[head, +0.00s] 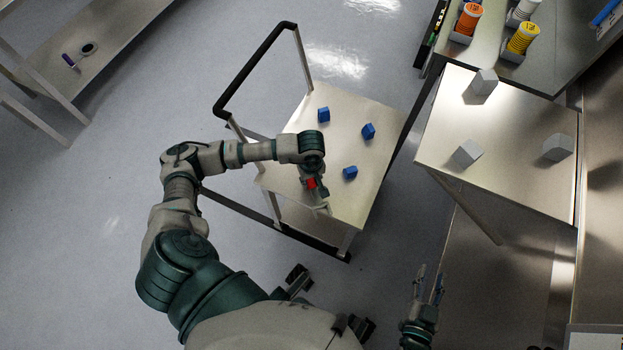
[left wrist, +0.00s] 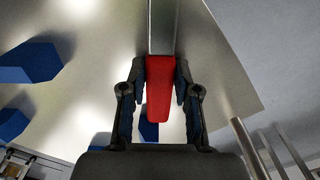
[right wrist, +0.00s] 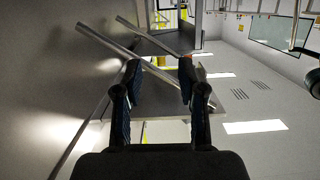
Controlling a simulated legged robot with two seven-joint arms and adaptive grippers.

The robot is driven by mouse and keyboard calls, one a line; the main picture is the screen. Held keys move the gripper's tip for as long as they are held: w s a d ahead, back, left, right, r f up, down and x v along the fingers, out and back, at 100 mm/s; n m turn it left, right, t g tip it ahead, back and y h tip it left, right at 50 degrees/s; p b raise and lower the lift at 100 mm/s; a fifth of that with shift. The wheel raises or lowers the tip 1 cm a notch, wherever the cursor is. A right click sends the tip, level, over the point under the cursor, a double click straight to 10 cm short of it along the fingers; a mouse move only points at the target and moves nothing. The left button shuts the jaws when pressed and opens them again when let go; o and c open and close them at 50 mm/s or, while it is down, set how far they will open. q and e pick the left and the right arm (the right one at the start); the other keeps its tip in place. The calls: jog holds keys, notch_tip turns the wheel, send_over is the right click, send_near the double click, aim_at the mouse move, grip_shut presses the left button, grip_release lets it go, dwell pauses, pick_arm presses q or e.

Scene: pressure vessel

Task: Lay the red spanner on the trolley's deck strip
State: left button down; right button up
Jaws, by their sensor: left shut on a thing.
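My left gripper (head: 316,186) is shut on the red spanner (head: 311,183) over the near part of the trolley deck (head: 350,110). In the left wrist view the spanner's red handle (left wrist: 160,85) sits between both fingers (left wrist: 160,80), and its grey metal shank runs up out of the frame. I cannot tell whether the spanner touches the deck. No separate strip can be made out on the deck. My right gripper (head: 429,285) is open and empty, low and right of the trolley; it also shows open in the right wrist view (right wrist: 160,75).
Several blue blocks (head: 323,115) stand on the deck, one (head: 350,172) close to my left gripper. A black push handle (head: 250,70) rises at the trolley's left. A side table (head: 510,125) with grey blocks and a bench (head: 560,50) with spools stand to the right.

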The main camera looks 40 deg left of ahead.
pick_arm(q)
jog(key=c, duration=0.8)
grip_release()
jog(key=shift+c, duration=0.2)
jog(key=shift+r, duration=0.1)
